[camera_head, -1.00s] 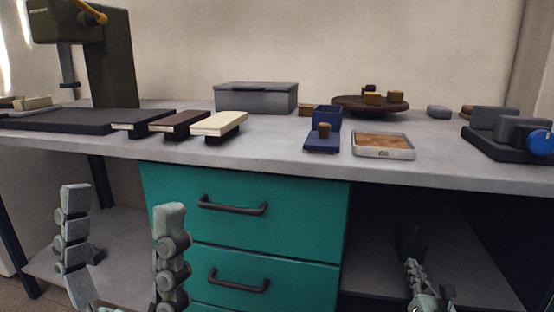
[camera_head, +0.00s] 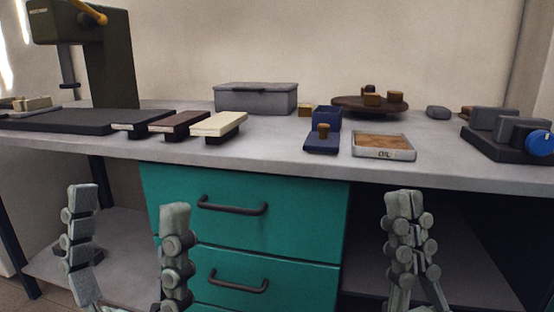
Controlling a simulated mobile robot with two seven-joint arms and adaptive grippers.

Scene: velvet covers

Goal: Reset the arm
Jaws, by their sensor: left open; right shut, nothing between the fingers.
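My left gripper (camera_head: 128,205) is open and empty, its two grey fingers standing upright and well apart in front of the bench, below the tabletop. My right gripper (camera_head: 405,200) is shut and empty, its fingers together and pointing up in front of the dark open bay to the right of the drawers. Both grippers are apart from everything on the bench.
The grey tabletop (camera_head: 285,152) carries several covers, including a cream one (camera_head: 219,123), a grey lidded box (camera_head: 256,98), a blue holder (camera_head: 322,143), an oil tray (camera_head: 383,146) and a round wooden stand (camera_head: 345,106). Teal drawers (camera_head: 250,225) with protruding handles stand below.

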